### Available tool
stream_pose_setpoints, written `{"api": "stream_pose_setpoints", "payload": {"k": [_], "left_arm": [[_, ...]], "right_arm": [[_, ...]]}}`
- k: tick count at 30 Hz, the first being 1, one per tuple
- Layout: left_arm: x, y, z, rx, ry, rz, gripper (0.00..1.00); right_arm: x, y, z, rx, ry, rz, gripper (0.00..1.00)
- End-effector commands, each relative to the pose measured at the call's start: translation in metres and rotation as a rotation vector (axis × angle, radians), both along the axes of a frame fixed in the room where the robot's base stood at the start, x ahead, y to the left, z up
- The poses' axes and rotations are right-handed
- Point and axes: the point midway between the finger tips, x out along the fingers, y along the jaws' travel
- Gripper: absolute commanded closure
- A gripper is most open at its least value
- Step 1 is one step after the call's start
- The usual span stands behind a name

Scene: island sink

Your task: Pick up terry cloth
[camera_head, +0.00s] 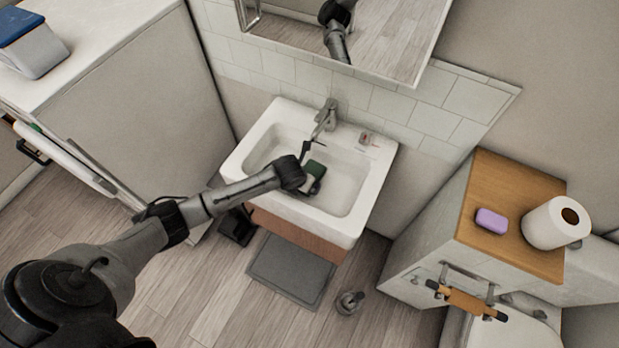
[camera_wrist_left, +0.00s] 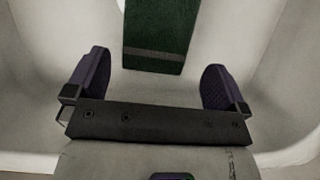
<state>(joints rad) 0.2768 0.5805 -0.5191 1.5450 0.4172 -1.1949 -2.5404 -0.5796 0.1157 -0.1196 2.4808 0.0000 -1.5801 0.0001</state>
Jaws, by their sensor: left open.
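A dark green terry cloth (camera_head: 316,170) is in the basin of the white sink (camera_head: 348,228). In the left wrist view the cloth (camera_wrist_left: 160,32) has a paler band near its lower end, and its upper part is cut off by the frame edge. My left gripper (camera_head: 311,167) is over the basin, close to the cloth. In the wrist view the gripper (camera_wrist_left: 157,80) has its two fingers wide apart with nothing between them. The cloth lies ahead of the gap, roughly centred. My right gripper is not in view.
A faucet (camera_head: 326,115) rises at the sink's back, with a small item (camera_head: 365,138) on the rim. A mirror (camera_head: 375,35) hangs above. A wooden-topped cabinet at right holds purple soap (camera_head: 491,220) and a paper roll (camera_head: 548,226). A grey mat (camera_head: 291,268) lies below.

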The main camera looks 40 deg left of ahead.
Motion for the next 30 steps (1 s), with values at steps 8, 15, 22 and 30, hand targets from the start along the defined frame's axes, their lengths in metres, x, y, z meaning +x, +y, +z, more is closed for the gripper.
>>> {"api": "stream_pose_setpoints", "payload": {"k": [8,15,22,30], "left_arm": [[0.012,0.005,-0.035,-0.003,0.001,0.001,0.0],[0.015,0.006,-0.041,0.0,0.0,-0.001,0.0],[0.015,0.006,-0.041,0.0,0.0,-0.001,0.08],[0.014,0.006,-0.041,0.0,0.001,-0.001,0.33]], "right_arm": [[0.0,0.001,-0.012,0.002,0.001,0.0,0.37],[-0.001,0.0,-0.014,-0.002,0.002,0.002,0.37],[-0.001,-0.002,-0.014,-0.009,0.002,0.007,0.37],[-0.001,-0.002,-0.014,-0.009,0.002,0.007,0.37]]}}
